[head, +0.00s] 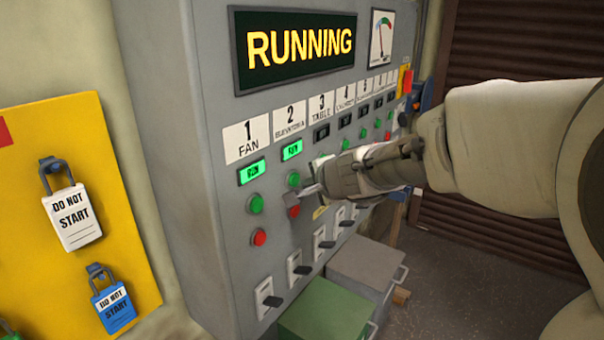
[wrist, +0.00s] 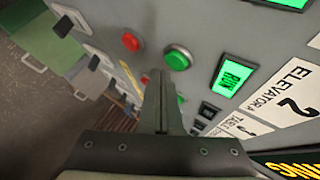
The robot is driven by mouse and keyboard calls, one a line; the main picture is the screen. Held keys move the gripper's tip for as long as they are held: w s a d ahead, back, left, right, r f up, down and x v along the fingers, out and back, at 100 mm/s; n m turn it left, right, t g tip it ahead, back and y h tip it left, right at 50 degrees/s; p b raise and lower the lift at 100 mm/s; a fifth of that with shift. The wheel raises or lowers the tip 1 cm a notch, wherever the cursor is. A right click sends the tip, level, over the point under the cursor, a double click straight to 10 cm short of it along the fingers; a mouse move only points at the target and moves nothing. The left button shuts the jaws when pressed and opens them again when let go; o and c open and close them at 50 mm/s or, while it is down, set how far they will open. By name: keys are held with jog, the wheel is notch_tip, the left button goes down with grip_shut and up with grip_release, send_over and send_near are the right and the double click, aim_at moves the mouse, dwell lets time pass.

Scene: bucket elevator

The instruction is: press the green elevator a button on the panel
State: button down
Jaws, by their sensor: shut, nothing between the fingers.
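The green Elevator A button (head: 293,179) is on the grey panel in column 2, under a lit green RUN lamp (head: 292,150). In the wrist view this round green button (wrist: 177,60) lies just beyond the fingertips, with its lit RUN lamp (wrist: 234,76) to its right. The column's red button (head: 294,211) is below the green one; it also shows in the wrist view (wrist: 131,43). My gripper (head: 303,192) is shut and empty, its tips close to the panel beside the green button. I cannot tell whether they touch it.
A RUNNING sign (head: 300,48) is lit above. The fan column's green button (head: 255,204) and red button (head: 259,237) are to the left. Switches (head: 298,266) line the panel below. Green box (head: 325,312) and grey box (head: 370,268) stand beneath. A yellow lockout board (head: 125,200) is at left.

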jog(key=shift+s+d+b, duration=0.25)
jog(key=shift+s+d, duration=0.45)
jog(key=shift+d, duration=0.35)
jog(key=shift+s+d+b, duration=0.2)
jog(key=shift+s+d, duration=0.5)
jog(key=shift+d, duration=0.35)
jog(key=s+n+g, duration=0.3)
jog(key=s+n, duration=0.5)
jog(key=s, duration=0.6)
jog(key=s+d+f+n+g+h, duration=0.2)
jog(key=s+d+f+n+h, duration=0.1)
jog(key=s+d, duration=0.7)
jog(key=s+n+h, duration=0.1)
jog(key=s, duration=0.2)
jog(key=shift+f, duration=0.2)
jog(key=shift+a, duration=0.2)
